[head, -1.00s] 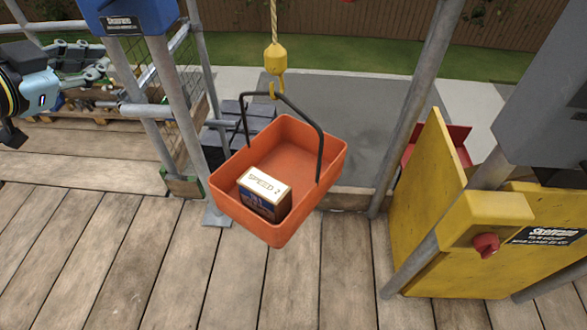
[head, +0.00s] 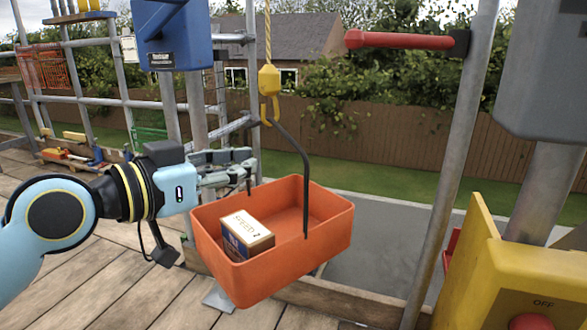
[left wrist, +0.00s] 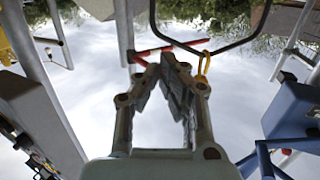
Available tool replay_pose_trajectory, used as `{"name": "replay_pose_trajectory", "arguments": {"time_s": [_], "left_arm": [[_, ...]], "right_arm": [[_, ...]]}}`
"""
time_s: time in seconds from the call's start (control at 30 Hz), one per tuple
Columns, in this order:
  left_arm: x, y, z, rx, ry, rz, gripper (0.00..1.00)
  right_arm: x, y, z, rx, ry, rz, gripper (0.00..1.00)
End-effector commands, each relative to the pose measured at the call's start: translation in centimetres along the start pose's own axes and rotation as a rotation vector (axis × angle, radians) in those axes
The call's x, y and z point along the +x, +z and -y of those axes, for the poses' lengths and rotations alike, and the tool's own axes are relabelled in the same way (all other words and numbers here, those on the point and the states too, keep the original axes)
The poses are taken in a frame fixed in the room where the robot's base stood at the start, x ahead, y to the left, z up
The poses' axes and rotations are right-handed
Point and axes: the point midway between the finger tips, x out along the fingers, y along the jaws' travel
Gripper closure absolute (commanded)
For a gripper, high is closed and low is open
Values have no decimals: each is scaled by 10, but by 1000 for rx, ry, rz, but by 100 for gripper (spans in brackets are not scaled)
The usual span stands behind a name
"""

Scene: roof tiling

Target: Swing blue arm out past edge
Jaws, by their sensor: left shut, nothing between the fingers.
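A blue hoist housing (head: 172,35) is on a grey post at the upper left of the head view; blue parts also show at the right of the left wrist view (left wrist: 292,112). A yellow hook (head: 269,82) hangs on a yellow line and carries the black handle (head: 300,155) of an orange tray (head: 310,245). The hook also shows in the left wrist view (left wrist: 204,66). My left gripper (head: 250,164) is shut and empty, beside the tray's far left rim and below the hook. Whether it touches the handle is unclear. My right gripper is out of view.
A box (head: 246,236) marked SPEED 2 lies in the tray. A red bar (head: 400,40) juts left from a scaffold post (head: 455,160). A yellow panel (head: 500,275) with a red button stands at right. Beyond the wooden deck (head: 130,275) is lower grey paving.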

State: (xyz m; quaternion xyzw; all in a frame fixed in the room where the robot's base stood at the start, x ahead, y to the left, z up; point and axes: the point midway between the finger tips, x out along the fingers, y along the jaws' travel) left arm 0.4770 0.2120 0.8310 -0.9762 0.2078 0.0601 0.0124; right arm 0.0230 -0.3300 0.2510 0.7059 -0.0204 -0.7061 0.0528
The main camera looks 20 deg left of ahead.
Motion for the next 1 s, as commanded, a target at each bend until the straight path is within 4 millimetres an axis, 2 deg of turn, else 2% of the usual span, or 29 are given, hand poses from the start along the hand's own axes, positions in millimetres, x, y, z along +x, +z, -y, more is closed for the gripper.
{"name": "replay_pose_trajectory", "arguments": {"time_s": [0.03, 0.2, 0.43, 0.63, 1.0], "left_arm": [[13, 2, 0, -7, 0, -6, 100], [50, 2, 0, -6, 0, -4, 100], [87, 2, -1, -3, 2, -1, 100], [100, 1, -1, 0, 2, 1, 100], [101, 0, -1, 1, 1, 1, 100]], "right_arm": [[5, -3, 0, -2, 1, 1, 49], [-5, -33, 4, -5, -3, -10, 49], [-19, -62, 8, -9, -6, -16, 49], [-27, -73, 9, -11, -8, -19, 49], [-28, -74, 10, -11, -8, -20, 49]]}}
